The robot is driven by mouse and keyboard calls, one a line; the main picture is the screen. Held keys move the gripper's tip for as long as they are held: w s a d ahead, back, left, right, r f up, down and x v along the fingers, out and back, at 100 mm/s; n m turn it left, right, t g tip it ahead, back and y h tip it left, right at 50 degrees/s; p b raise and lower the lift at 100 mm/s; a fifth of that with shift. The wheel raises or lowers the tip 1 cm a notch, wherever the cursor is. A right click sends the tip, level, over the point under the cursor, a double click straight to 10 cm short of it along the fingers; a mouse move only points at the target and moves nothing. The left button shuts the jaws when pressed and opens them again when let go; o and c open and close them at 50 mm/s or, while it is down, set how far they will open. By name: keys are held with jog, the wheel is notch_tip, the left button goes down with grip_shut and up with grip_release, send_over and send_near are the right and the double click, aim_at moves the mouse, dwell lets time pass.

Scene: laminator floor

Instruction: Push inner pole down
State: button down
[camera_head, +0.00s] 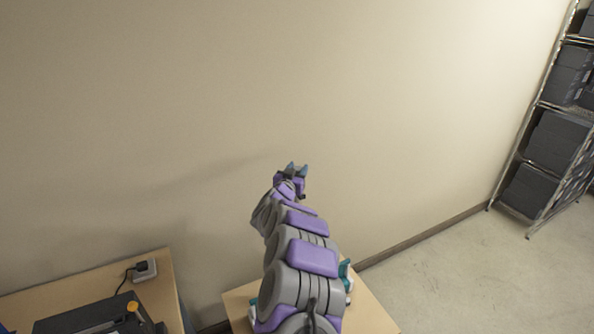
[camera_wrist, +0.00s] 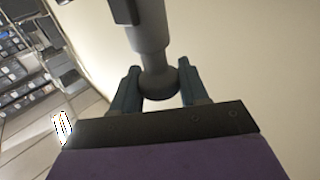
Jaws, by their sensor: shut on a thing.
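In the wrist view a grey pole (camera_wrist: 149,36) comes down from the top edge and ends in a wider rounded knob (camera_wrist: 159,83). A dark block sits on its upper left side. My gripper (camera_wrist: 156,73) has its two blue-grey fingers on either side of the knob and is shut on it. In the head view my gripper (camera_head: 297,168) is small, in front of the wall, fingers pointing up. I cannot make out the pole there.
A wooden table (camera_head: 240,301) stands under my arm, with teal parts (camera_head: 346,276) partly hidden by it. Another table (camera_head: 158,292) at left holds a dark machine (camera_head: 92,318) and a power socket (camera_head: 145,270). A shelf with dark boxes (camera_head: 557,141) is at right. Floor before it is clear.

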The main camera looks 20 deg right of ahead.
notch_tip(320, 180, down, 36)
jog(key=b, duration=1.2)
jog(key=shift+a+f, duration=0.1)
jog(key=c, duration=0.7)
grip_release()
jog(key=shift+f, duration=0.15)
jog(key=shift+s+a, duration=0.5)
jog(key=p+v, duration=0.2)
jog(key=v, duration=1.4)
